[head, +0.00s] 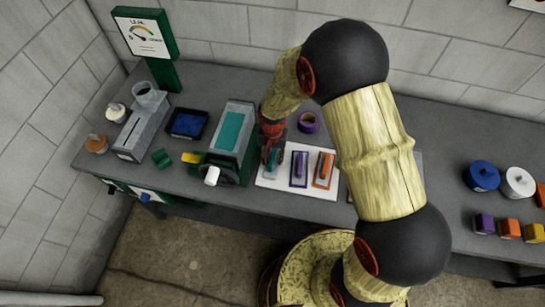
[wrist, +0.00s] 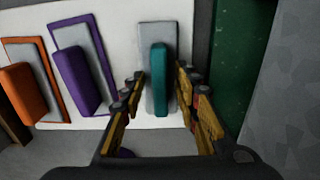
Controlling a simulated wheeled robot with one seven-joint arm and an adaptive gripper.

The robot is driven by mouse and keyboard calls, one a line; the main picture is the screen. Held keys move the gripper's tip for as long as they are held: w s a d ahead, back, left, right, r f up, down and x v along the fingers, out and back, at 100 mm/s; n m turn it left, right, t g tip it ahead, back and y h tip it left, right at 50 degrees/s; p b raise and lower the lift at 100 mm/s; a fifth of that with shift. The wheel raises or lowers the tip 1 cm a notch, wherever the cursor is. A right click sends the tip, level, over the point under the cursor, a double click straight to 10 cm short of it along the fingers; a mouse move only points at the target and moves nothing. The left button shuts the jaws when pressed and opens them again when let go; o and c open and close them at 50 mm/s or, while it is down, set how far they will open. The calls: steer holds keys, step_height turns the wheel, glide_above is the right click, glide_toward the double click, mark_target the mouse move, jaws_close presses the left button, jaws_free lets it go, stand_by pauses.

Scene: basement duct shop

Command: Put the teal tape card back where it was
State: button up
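The teal tape card (wrist: 159,70) is a grey plate with a raised teal block, on a white board (wrist: 105,20). No teal outline shows around it, while the purple card (wrist: 75,75) and orange card (wrist: 30,85) beside it have coloured borders. My gripper (wrist: 160,75) is open, its fingers on either side of the teal block, with a visible gap at each side. In the head view my gripper (head: 271,157) is low over the left end of the white board, partly hiding the teal card (head: 272,168).
A green-sided machine with a teal top panel (head: 230,130) stands close left of the board. A purple tape roll (head: 308,122) sits behind it. A blue tray (head: 187,124), a grey box (head: 140,130) and a gauge sign (head: 144,32) stand further left. Spools (head: 482,176) are at right.

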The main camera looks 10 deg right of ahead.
step_height(320, 180, up, 12)
steer(key=r+p, duration=0.1)
step_height(320, 180, up, 7)
steer(key=t, duration=0.1)
glide_above(273, 157)
steer(key=d, duration=0.2)
steer(key=s+d+r+n+t, duration=0.2)
steer(key=s+d+r, duration=0.2)
steer(key=s+r, duration=0.5)
steer(key=s+d+r+n+t, duration=0.2)
steer(key=s+d+r, duration=0.1)
steer(key=s+r, duration=0.6)
steer(key=shift+s+d+r+t, duration=0.3)
steer(key=shift+s+d, duration=0.1)
steer(key=shift+s, duration=0.25)
step_height(273, 157, down, 11)
steer(key=b, duration=1)
steer(key=shift+r+b, duration=0.15)
steer(key=shift+b, duration=0.15)
